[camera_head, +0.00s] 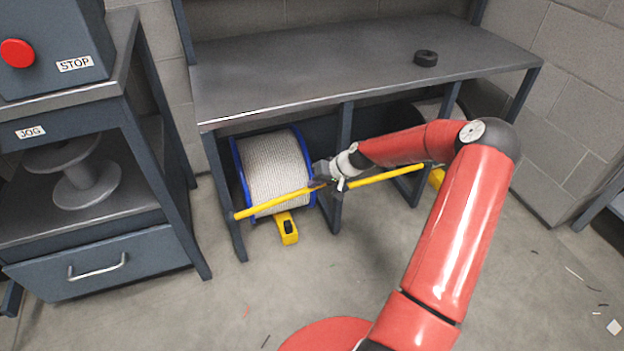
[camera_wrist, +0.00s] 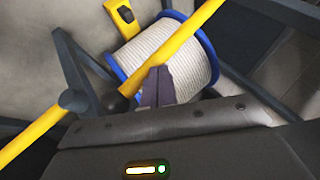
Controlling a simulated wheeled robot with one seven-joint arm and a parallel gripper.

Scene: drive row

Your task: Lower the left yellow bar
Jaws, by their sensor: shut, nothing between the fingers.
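The left yellow bar (camera_head: 275,203) crosses in front of a cable drum (camera_head: 276,168) under the bench. Its left end is by the bench's left leg, and its right end is close to my gripper. In the wrist view the bar (camera_wrist: 185,42) runs diagonally over the drum (camera_wrist: 170,55). My gripper (camera_head: 325,180) is near the middle bench leg. In the wrist view its fingers (camera_wrist: 156,72) are together and empty, just beside the bar's end. I cannot tell whether they touch it. The right yellow bar (camera_head: 385,176) extends beyond, partly behind my arm.
A yellow block (camera_head: 287,228) with a black part lies on the floor before the drum. A drawer cabinet (camera_head: 100,262) stands left. The floor in front is mostly clear.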

